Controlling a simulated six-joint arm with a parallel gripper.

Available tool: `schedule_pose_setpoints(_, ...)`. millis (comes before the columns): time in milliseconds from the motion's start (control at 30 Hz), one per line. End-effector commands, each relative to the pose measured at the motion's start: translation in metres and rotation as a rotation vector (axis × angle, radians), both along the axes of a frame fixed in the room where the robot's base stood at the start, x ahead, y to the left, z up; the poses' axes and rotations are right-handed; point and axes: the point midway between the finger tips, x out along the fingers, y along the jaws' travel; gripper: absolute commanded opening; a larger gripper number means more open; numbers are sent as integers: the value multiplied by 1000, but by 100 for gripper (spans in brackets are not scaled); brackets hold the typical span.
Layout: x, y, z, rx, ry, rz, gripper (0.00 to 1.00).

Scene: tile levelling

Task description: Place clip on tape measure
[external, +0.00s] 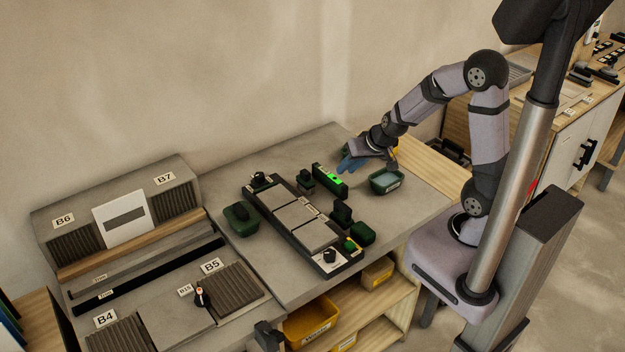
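My gripper (352,163) reaches in over the back right of the grey worktop, pointing left, with bluish fingertips. It is beside a dark block with a bright green light (330,181) and above and left of a green bin (386,182). I cannot see whether its fingers are apart or hold anything. A small yellow patch (394,154) shows behind my gripper, partly hidden by it. I cannot pick out the clip or the tape measure with certainty; the pieces are too small.
A dark tray (338,264) with several grey tiles (296,217) lies mid-worktop. Small dark green blocks (362,232) stand along its right side. A green dish (240,219) with a dark item is to its left. Labelled racks (120,215) fill the left. Bare worktop (405,215) lies front right.

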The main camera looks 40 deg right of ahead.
Motion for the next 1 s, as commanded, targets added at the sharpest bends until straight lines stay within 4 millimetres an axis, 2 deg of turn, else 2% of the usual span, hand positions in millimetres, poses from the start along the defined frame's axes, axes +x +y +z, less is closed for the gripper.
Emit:
schedule_pose_setpoints(33,-28,-1,-4,-6,76,54,22)
schedule_pose_setpoints(100,-67,-5,-11,-27,190,122,22)
schedule_pose_setpoints(200,-117,-18,-18,-71,335,186,22)
schedule_pose_setpoints(300,-155,-33,-20,-116,448,222,22)
schedule_pose_setpoints(400,-180,-44,-21,-150,522,239,22)
schedule_pose_setpoints(567,-195,-53,-20,-173,570,247,22)
schedule_pose_setpoints(1000,-195,-52,-20,-173,571,248,22)
